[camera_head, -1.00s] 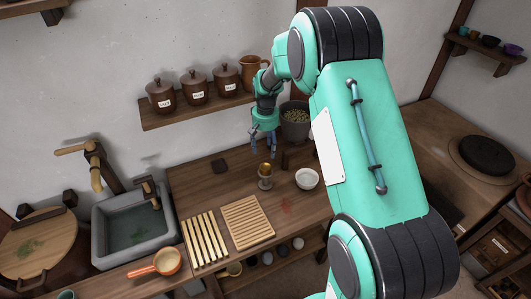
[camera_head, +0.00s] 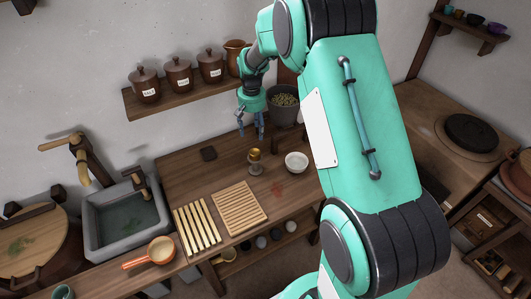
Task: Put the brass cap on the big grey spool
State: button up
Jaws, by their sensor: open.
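A small brass-coloured piece (camera_head: 256,153), which looks like the brass cap, sits on top of a small grey stand (camera_head: 255,168) on the wooden worktop. The grey stand is spool-like, but I cannot tell whether it is the big grey spool. My gripper (camera_head: 251,131) hangs fingers down just above and behind the brass piece. Its blue fingers are apart and nothing shows between them. No other grey spool can be made out clearly.
A white bowl (camera_head: 296,162) stands right of the grey stand, and a dark pot (camera_head: 285,114) behind it. A slatted board (camera_head: 238,208) lies in front. A shelf (camera_head: 190,95) with jars hangs above; a stone sink (camera_head: 125,220) is left.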

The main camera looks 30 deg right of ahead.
jog(key=s+a+r+n+t, duration=0.1)
jog(key=s+a+r, duration=0.3)
jog(key=s+r, duration=0.55)
jog(key=s+a+r+t, duration=0.1)
jog(key=s+a+r, duration=0.4)
jog(key=r, duration=0.7)
jog(key=s+a+r+n+t, duration=0.1)
jog(key=s+a+r, duration=0.1)
jog(key=s, duration=1)
jog(key=s+a+r+n+t, duration=0.1)
jog(key=s+a+r+t, duration=0.1)
jog(key=s, duration=1.1)
jog(key=shift+a+r, duration=0.7)
jog(key=shift+r, duration=0.15)
